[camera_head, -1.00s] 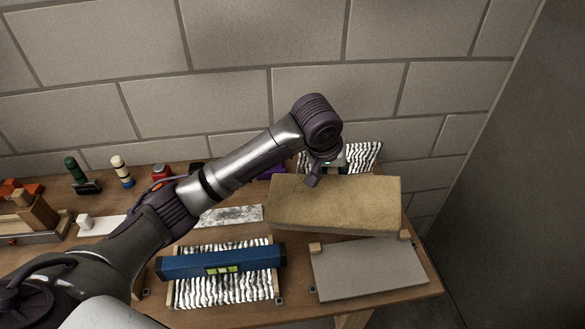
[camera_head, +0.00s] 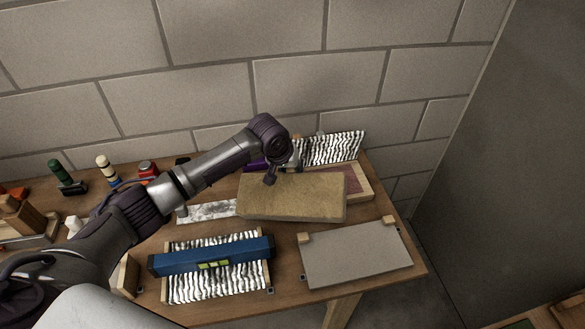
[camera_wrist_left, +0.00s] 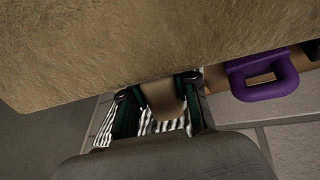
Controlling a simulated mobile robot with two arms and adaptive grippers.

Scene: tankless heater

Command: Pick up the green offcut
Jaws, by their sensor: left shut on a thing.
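My left gripper (camera_head: 272,178) is shut at the back edge of a thick, fuzzy, yellowish-tan slab (camera_head: 290,198) and holds it over the table. In the left wrist view the slab (camera_wrist_left: 130,45) fills the top, and a tan part of it shows between my fingers (camera_wrist_left: 160,100). I see no clearly green offcut apart from this tan slab, so I cannot tell if it is the offcut. My right gripper is not in view.
A shallow wooden tray (camera_head: 366,192) with a reddish floor sits right of the slab. A striped sheet (camera_head: 332,148) stands behind it. A grey board (camera_head: 355,258) lies at the front right. A blue level (camera_head: 213,256) lies across a striped tray. A purple handle (camera_wrist_left: 262,80) is nearby.

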